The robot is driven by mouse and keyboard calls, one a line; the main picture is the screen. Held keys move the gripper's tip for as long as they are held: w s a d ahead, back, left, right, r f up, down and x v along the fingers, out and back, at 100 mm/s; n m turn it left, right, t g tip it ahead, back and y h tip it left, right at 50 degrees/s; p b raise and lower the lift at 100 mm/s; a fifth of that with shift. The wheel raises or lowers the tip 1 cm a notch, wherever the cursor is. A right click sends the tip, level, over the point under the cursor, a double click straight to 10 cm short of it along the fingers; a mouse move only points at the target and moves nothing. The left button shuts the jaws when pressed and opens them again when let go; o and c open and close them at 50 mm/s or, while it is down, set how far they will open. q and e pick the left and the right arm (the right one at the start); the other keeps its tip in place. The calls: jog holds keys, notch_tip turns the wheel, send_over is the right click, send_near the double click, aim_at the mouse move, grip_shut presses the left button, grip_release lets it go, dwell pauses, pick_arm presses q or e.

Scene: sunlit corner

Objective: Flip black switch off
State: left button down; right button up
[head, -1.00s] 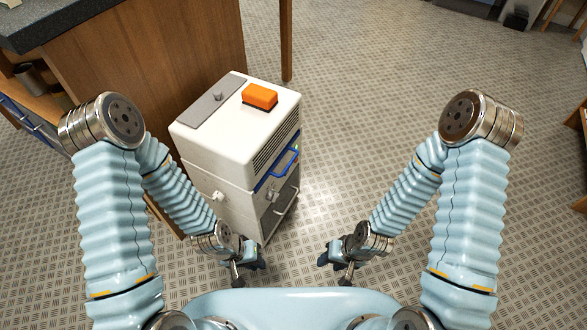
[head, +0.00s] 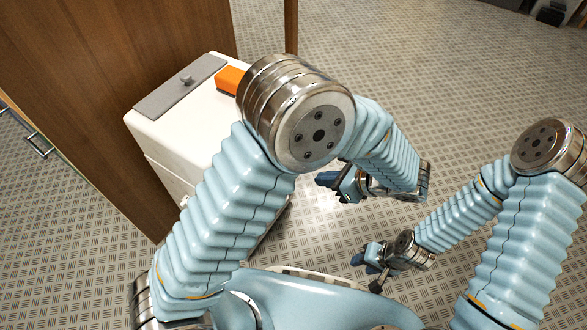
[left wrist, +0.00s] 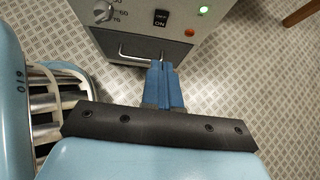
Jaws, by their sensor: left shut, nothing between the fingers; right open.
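The black switch (left wrist: 161,16) is a small rocker with pale lettering, "ON" readable on its lower part. It sits on the grey front panel of the white machine (head: 165,140), at the top of the left wrist view. My left gripper (left wrist: 163,65) has its blue fingers pressed together, empty, pointing up toward the switch, and seems a little short of it. In the head view my left gripper (head: 327,181) is right of the machine, and my arm hides the machine's front and the switch. My right gripper (head: 362,263) is open and empty, lower right.
Beside the switch are a dial knob (left wrist: 103,12), a lit green lamp (left wrist: 204,10) and a reddish lamp (left wrist: 189,32). A metal handle (left wrist: 122,50) lies below. An orange box (head: 229,79) sits on the machine, next to a wooden panel (head: 120,90).

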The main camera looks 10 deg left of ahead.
pick_arm(q)
jog(key=a+r+b+x, duration=0.1)
jog(key=r+b+x, duration=0.1)
jog(key=x, duration=1.1)
jog(key=shift+w+a, duration=0.25)
jog(key=shift+a, duration=0.1)
jog(key=shift+r, duration=0.2)
jog(key=shift+w+a+r, duration=0.15)
jog(key=shift+a, duration=0.3)
jog(key=shift+r, duration=0.1)
